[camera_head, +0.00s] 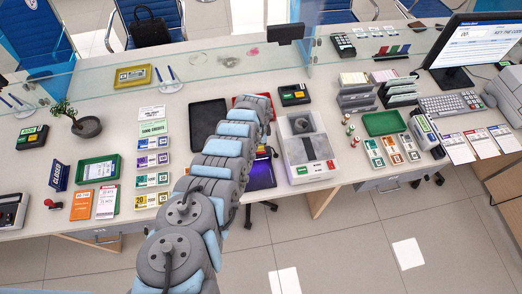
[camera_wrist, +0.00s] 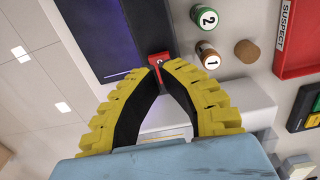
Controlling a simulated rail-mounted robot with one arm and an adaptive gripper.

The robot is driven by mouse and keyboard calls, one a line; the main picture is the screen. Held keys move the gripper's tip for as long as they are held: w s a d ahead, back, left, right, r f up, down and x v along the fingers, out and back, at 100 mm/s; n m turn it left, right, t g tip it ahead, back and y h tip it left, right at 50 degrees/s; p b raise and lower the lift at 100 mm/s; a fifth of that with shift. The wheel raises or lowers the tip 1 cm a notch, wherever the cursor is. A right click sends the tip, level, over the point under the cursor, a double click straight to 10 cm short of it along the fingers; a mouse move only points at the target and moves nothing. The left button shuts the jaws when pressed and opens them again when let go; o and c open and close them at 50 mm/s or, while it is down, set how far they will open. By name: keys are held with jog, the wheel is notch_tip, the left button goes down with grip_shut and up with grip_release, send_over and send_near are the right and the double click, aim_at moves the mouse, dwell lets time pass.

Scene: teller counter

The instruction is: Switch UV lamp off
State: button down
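The UV lamp unit (camera_wrist: 112,32) is a dark panel with a thin violet glowing line, at the top left of the wrist view. In the head view its violet glow shows on the dark panel (camera_head: 262,174), partly hidden behind my arm. A small red switch (camera_wrist: 158,58) with a white mark sits at the unit's edge in the wrist view. My gripper (camera_wrist: 161,70) has its yellow fingers brought together at the tips, right at the red switch. No object shows held between them. Whether the tips touch the switch is unclear. My arm hides the gripper in the head view.
Two numbered cans, green (camera_wrist: 204,16) and brown (camera_wrist: 208,55), and a brown round piece (camera_wrist: 247,52) stand close right of the switch. A red SUSPECT tray (camera_wrist: 298,40) is farther right. A grey-white machine (camera_head: 308,150) stands right of the lamp in the head view.

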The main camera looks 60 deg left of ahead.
jog(key=shift+f+b, duration=1.4)
jog(key=shift+f, duration=0.2)
dwell(1.1)
jog(key=shift+r+p, duration=3.6)
jog(key=shift+p, duration=0.05)
jog(key=shift+f, duration=0.1)
